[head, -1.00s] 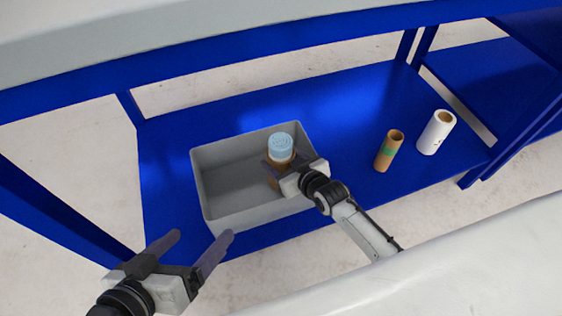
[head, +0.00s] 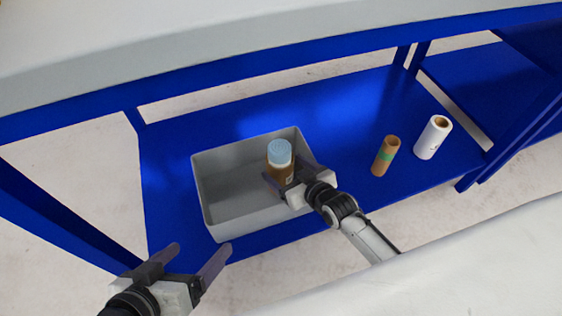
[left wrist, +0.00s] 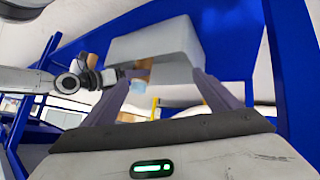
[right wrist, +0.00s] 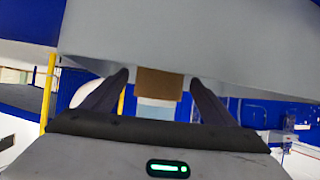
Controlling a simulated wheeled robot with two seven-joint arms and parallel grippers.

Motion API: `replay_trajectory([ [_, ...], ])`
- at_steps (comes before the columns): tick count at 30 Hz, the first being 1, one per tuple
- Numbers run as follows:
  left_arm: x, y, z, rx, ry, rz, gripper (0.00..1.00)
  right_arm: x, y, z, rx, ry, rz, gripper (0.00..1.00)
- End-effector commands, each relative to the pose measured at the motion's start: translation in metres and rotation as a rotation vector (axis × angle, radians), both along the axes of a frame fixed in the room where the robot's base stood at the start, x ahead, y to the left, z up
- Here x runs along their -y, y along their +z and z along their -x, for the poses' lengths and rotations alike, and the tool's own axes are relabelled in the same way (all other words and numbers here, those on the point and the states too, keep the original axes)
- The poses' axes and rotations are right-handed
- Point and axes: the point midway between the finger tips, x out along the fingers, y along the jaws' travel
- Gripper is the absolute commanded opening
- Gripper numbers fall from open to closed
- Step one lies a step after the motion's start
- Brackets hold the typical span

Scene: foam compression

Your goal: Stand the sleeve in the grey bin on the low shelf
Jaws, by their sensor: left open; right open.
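The sleeve, a brown tube (head: 284,173) with a light blue coiled top (head: 279,151), stands about upright inside the grey bin (head: 221,218), towards its right end. I cannot see its base. My right gripper (head: 288,172) is open, its fingers either side of the sleeve at the bin's right side. In the right wrist view the brown part (right wrist: 160,83) and blue part (right wrist: 157,109) show between the open fingers. My left gripper (head: 199,256) is open and empty, in front of the bin's near left corner. The left wrist view also shows the bin (left wrist: 160,48).
The bin sits on the blue low shelf (head: 330,120). A brown tube with a green band (head: 385,157) and a white roll (head: 433,137) stand on the shelf to the right. The bin's left part is empty.

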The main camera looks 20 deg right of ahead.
Motion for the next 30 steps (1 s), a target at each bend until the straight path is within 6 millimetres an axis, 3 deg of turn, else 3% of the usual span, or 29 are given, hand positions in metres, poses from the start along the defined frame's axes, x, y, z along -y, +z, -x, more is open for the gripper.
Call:
replay_trajectory([
  [1,-0.004,0.003,0.0,-0.014,0.001,-0.022,0.83,0.003,0.011,0.012,-0.003,0.0,0.0,0.8],
  [6,-0.014,-0.009,0.005,-0.059,0.0,-0.086,0.83,0.011,0.028,0.043,-0.003,-0.001,0.001,0.8],
  [12,-0.021,-0.011,0.007,-0.054,0.027,-0.099,0.83,0.016,0.039,0.067,-0.001,0.0,0.001,0.8],
  [30,-0.023,-0.011,0.007,-0.044,0.038,-0.095,0.83,0.017,0.041,0.072,0.0,0.0,0.0,0.8],
])
